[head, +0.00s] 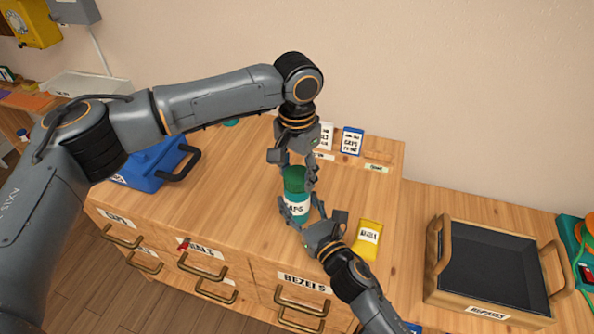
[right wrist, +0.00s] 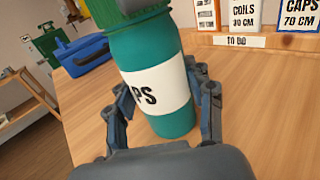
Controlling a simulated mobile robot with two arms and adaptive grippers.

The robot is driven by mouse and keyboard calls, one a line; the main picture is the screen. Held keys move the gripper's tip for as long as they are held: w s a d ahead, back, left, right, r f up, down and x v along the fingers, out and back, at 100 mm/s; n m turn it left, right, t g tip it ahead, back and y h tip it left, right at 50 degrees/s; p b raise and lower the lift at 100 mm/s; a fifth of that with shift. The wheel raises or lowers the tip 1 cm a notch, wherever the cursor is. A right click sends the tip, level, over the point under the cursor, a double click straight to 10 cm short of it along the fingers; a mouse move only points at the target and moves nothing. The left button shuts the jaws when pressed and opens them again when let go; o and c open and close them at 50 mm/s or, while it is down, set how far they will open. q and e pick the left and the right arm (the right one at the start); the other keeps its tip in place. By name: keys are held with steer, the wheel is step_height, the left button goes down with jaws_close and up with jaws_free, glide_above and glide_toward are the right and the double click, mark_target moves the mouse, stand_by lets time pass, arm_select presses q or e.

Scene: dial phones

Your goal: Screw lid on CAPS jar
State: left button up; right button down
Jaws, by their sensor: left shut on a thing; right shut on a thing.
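The teal CAPS jar (head: 296,206) stands upright on the wooden cabinet top, its white label partly covered by fingers. It also shows in the right wrist view (right wrist: 165,118), where its label reads "PS". The green lid (head: 294,173) is on top of the jar, in line with it; its lower edge shows in the right wrist view (right wrist: 125,12). I cannot tell how far it is threaded. My left gripper (head: 294,178) points down from above and is shut on the lid. My right gripper (head: 300,212) comes from the front and is shut around the jar body.
A yellow packet (head: 368,240) lies right of the jar. A blue toolbox (head: 150,165) stands at the left. Cards, including a CAPS card (head: 351,141), stand behind. A black-lined wooden tray (head: 437,243) is at the right. Drawers with handles line the cabinet front.

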arm_select(q)
steer(key=shift+m, duration=0.9)
steer(key=o, duration=1.3)
steer(key=shift+r, duration=2.3)
steer(key=shift+c, duration=0.5)
step_height(320, 180, up, 4)
steer(key=shift+f+n, duration=0.25)
steer(key=shift+n, duration=0.65)
